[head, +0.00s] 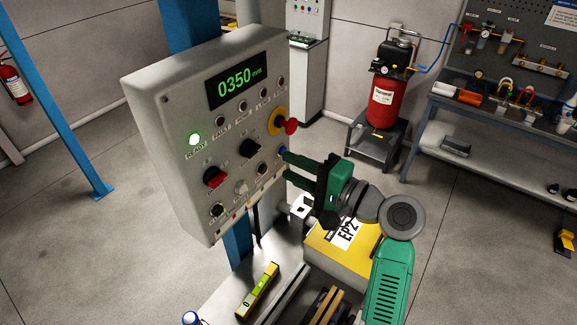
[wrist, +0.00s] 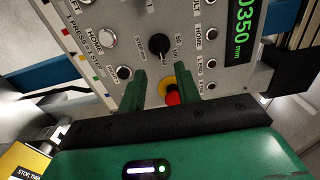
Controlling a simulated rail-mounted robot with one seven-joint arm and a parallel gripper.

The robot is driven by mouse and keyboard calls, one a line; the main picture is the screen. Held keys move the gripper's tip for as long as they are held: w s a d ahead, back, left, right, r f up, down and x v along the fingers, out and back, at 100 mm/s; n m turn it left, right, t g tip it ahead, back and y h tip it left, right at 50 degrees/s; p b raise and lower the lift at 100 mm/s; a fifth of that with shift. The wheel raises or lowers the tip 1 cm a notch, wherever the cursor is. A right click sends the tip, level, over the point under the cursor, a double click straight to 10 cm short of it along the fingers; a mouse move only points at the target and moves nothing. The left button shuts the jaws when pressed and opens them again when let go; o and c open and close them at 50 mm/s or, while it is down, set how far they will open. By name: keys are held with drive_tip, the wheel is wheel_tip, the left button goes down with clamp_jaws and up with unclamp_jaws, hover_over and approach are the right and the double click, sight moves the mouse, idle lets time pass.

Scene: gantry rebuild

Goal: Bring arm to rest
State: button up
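My gripper (head: 286,164) is at the right edge of the grey control panel (head: 150,92), its green fingers pointing at the panel face. In the wrist view my gripper (wrist: 159,80) has its two fingers apart, with nothing held between them. The red knob with a yellow collar (wrist: 172,97) shows between the fingers in that view. In the head view this red knob (head: 291,126) sits just above the fingers. I cannot tell whether the fingertips touch the panel. My forearm hangs to the lower right.
A yellow box marked EP2 (head: 335,262) lies below my wrist. A spirit level (head: 258,291) lies on the bench. A red compressor (head: 386,98) and workbench stand behind; open floor lies between.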

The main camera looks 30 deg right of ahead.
idle(0.3)
drive_tip(key=a+r+n+t+h+p, duration=0.1)
drive_tip(key=a+r+n+h, duration=0.3)
drive_tip(key=a+r, duration=0.55)
drive_tip(key=s+a+r+n+t+h+p, duration=0.1)
drive_tip(key=s+a+r+n+t+h, duration=0.1)
drive_tip(key=s+a+r+n+t, duration=0.2)
drive_tip(key=s+a+r+n+t+h, duration=0.1)
drive_tip(key=s+a+r+n+t, duration=0.3)
drive_tip(key=s+a+r, duration=0.6)
wheel_tip(320, 180, up, 7)
drive_tip(key=s, duration=0.3)
drive_tip(key=shift+a+n+h+p, duration=0.3)
drive_tip(key=shift+n+h+p, duration=0.1)
drive_tip(key=shift+w, duration=0.1)
clamp_jaws()
